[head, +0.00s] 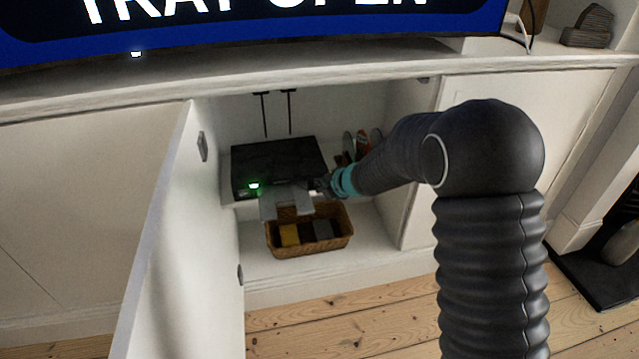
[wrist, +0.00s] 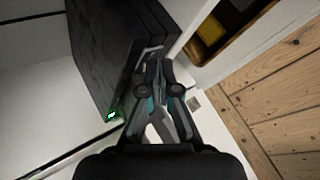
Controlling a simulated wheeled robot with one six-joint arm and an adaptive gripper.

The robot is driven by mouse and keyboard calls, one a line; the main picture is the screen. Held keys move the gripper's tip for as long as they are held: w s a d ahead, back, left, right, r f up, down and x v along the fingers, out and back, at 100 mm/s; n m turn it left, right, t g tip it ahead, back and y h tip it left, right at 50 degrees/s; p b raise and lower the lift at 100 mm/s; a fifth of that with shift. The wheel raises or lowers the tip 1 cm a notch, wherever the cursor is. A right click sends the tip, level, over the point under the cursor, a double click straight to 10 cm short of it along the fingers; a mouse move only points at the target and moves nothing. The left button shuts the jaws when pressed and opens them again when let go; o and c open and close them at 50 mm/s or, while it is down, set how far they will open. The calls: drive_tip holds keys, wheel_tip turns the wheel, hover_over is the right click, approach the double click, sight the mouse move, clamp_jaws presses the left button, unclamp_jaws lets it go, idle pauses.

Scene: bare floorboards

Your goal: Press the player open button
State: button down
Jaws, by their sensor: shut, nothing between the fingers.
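The black player (head: 278,160) sits on a shelf inside the open cabinet, with a green light (head: 254,185) at its front left. A grey tray (head: 287,201) sticks out from its front. The screen (head: 255,22) above shows "TRAY OPEN". My gripper (head: 314,187) is at the right end of the player's front. In the wrist view the gripper (wrist: 152,64) is shut and empty, its tips close against the front of the player (wrist: 108,45). I cannot tell whether they touch it. The open button cannot be picked out; the fingers may cover it.
A wicker basket (head: 310,238) with yellow and dark items stands below the player. The cabinet door (head: 168,240) is swung open on the left. Several upright items (head: 362,143) stand right of the player, behind my arm. Bare floorboards (head: 330,332) lie in front.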

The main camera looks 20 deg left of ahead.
drive_tip(key=shift+s+d, duration=0.1)
drive_tip(key=shift+s, duration=0.05)
drive_tip(key=shift+s+d+b, duration=0.35)
drive_tip(key=shift+s+b, duration=0.1)
drive_tip(key=shift+s, duration=0.1)
drive_tip(key=shift+s+d+b, duration=0.4)
drive_tip(key=shift+s+d, duration=0.05)
drive_tip(key=shift+s, duration=0.25)
drive_tip(key=shift+s+d+b, duration=0.4)
drive_tip(key=shift+s, duration=0.35)
drive_tip(key=shift+s+d+b, duration=0.4)
drive_tip(key=shift+s+d, duration=0.05)
drive_tip(key=shift+s, duration=0.25)
idle(1.6)
